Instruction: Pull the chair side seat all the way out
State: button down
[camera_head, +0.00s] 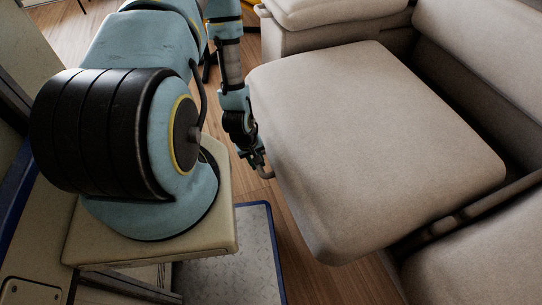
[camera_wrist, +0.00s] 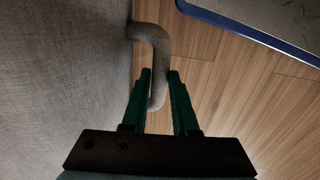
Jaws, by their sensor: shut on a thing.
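The chair's side seat is a beige fabric block (camera_head: 370,140) that juts out to the left past the neighbouring sections. A dark gap shows between its right side and the backrest. A rounded handle (camera_head: 265,172) sticks out from its left face. In the wrist view the handle (camera_wrist: 158,45) is a bent grey loop fixed to the seat's fabric side (camera_wrist: 60,80). My gripper (camera_head: 256,160) is at this handle. In the wrist view its green fingers (camera_wrist: 159,74) stand on either side of the handle's outer bar, shut on it.
Other beige seat sections stand behind (camera_head: 320,12) and at the lower right (camera_head: 480,255). A backrest (camera_head: 490,60) rises at the right. Wooden floor (camera_head: 325,280) lies bare in front of the seat. My blue-edged base plate (camera_head: 230,255) is close to it.

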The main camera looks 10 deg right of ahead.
jog(key=shift+s+a, duration=0.15)
jog(key=shift+a, duration=0.3)
jog(key=c, duration=0.7)
grip_release()
jog(key=shift+r, duration=0.1)
jog(key=r, duration=0.3)
jog(key=a+r+p, duration=0.1)
jog(key=r, duration=0.3)
jog(key=a+r, duration=0.1)
jog(key=r, duration=0.2)
jog(key=shift+s+r+p, duration=0.15)
jog(key=shift+r+p, duration=0.05)
jog(key=shift+p, duration=0.15)
